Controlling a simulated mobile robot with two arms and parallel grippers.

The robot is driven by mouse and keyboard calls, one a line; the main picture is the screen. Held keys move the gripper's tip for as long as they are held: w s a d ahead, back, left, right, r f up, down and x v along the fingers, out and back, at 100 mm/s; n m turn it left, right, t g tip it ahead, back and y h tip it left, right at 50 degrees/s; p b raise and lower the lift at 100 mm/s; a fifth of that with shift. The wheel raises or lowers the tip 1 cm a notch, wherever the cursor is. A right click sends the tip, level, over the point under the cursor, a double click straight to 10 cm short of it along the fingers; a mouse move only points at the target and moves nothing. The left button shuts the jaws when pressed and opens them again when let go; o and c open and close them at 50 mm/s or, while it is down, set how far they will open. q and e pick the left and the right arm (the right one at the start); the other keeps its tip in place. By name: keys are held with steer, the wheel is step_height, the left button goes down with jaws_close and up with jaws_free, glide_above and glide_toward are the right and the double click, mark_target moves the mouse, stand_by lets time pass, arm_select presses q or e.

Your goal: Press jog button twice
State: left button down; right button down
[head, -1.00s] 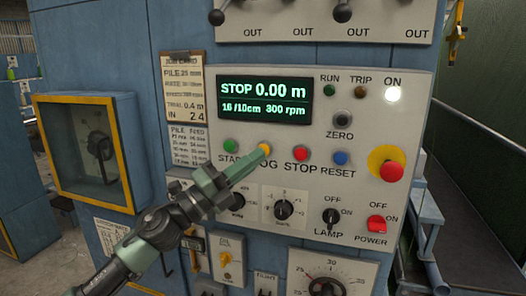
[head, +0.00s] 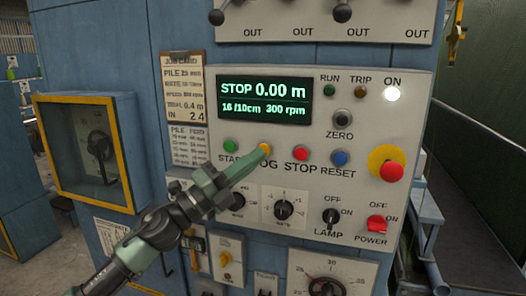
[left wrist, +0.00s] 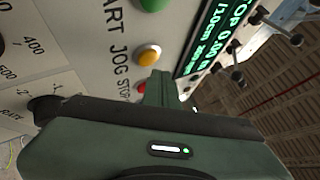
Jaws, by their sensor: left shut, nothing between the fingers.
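The jog button is a small yellow-orange button (head: 264,149) above the label JOG on the grey control panel (head: 408,112). My left gripper (head: 257,156) is shut and empty, its fingertips right at the lower edge of this button. In the left wrist view the jog button (left wrist: 149,55) shows in full just beyond the tips of the left gripper (left wrist: 160,74). I cannot tell whether the tips touch it. The display (head: 264,101) reads STOP 0.00 m, 16/10cm, 300 rpm. My right gripper is not in view.
The green start button (head: 229,145) is left of jog, the red stop button (head: 301,153) and blue reset button (head: 340,158) right of it. A red emergency knob (head: 391,172) sticks out farther right. Rotary knobs (head: 284,209) lie below. A yellow-framed box (head: 130,160) protrudes at left.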

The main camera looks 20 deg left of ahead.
arm_select(q)
steer(key=shift+w, duration=0.1)
stand_by(0.6)
steer(key=shift+w, duration=0.35)
steer(key=shift+w, duration=0.5)
stand_by(0.7)
steer(key=shift+s, duration=0.95)
steer(key=s, duration=0.5)
steer(key=shift+a, duration=0.1)
